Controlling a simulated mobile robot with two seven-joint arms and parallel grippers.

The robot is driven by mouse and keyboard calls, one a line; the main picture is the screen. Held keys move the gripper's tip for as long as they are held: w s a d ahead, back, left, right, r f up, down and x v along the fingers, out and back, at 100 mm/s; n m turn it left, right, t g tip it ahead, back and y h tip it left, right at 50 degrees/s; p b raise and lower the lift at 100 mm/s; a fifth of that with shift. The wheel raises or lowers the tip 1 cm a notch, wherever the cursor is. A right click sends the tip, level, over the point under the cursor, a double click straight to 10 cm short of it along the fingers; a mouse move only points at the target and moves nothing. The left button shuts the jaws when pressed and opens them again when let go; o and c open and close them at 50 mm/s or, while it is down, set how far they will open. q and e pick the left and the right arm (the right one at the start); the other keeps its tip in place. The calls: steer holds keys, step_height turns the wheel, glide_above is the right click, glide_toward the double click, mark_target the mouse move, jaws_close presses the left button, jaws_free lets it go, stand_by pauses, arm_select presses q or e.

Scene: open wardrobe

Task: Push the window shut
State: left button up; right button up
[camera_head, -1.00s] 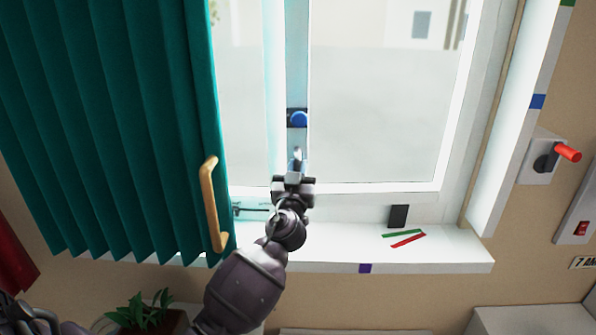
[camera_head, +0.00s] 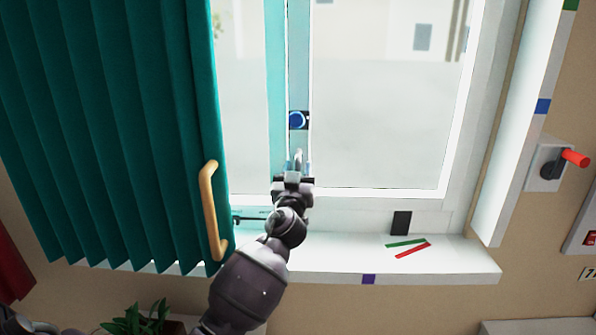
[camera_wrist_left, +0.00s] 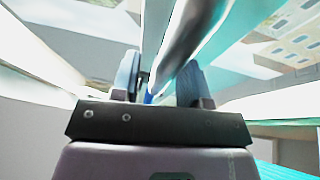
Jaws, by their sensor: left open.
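The window (camera_head: 385,190) has white frames and clear panes; its left part is behind the green curtain. A pale upright strip with a round blue knob (camera_head: 298,119) on a dark plate stands between the panes. My left gripper (camera_head: 297,165) is open in front of this strip, just below the knob. My right gripper is not in view.
A green curtain (camera_head: 110,120) with a wooden handle (camera_head: 210,210) hangs left of my arm. The white sill (camera_head: 320,262) carries a green strip (camera_head: 405,243) and a red strip (camera_head: 413,251). A red-handled switch (camera_head: 574,158) is on the right wall. A plant (camera_head: 140,318) stands below.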

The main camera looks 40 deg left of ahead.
arm_select(q)
steer(key=b+v, duration=0.2)
steer(key=v, duration=0.8)
steer(key=shift+s+d+f, duration=0.2)
steer(key=shift+s, duration=0.1)
steer(key=s+d+f+m+g+h, duration=0.2)
steer(key=d+f+m+h, duration=0.15)
steer(key=f, duration=0.55)
steer(key=s+d+f+m+g+h, duration=0.1)
steer(key=d+f+m+h, duration=0.25)
steer(key=f, duration=0.55)
steer(key=s+d+f+n+g+h, duration=0.1)
steer(key=s+f+g, duration=0.5)
steer(key=s+f, duration=1.2)
steer(key=s+h, duration=0.1)
steer(key=s, duration=0.1)
steer(key=shift+s+d, duration=0.3)
steer(key=shift+d, duration=0.05)
